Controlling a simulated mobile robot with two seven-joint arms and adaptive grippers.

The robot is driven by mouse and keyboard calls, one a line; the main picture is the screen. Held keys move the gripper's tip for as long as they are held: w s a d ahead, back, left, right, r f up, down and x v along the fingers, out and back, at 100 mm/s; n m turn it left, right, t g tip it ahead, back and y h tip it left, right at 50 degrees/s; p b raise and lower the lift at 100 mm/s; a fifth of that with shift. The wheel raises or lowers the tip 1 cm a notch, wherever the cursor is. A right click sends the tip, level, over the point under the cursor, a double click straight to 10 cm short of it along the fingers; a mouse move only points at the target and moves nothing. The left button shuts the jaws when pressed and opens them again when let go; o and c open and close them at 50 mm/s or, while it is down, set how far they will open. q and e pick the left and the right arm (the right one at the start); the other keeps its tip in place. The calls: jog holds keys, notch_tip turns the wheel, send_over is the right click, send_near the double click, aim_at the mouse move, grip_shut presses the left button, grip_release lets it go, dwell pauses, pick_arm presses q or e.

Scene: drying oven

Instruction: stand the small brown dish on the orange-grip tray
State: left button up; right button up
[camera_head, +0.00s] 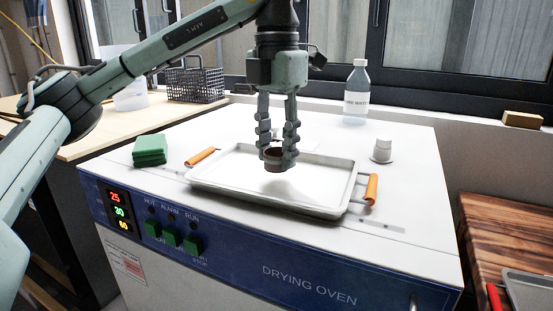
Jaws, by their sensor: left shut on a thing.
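The small brown dish (274,162) is between the fingers of my left gripper (277,155), which points straight down and is shut on it. The dish looks upright. It is over the middle of the orange-grip tray (223,188), a shallow light metal tray with an orange grip at each end, lying on top of the drying oven. A soft shadow shows on the tray just below the dish; I cannot tell for sure whether the dish touches the tray. My right gripper is not in view.
A green stack of pads (150,149) lies left of the tray. A black wire basket (196,84) stands on the wooden bench behind. A wooden surface (510,235) is at right.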

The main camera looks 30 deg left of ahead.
pick_arm(q)
jog(key=shift+f, duration=0.7)
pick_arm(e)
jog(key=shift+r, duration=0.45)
pick_arm(q)
jog(key=shift+f, duration=0.2)
jog(key=o, duration=1.1)
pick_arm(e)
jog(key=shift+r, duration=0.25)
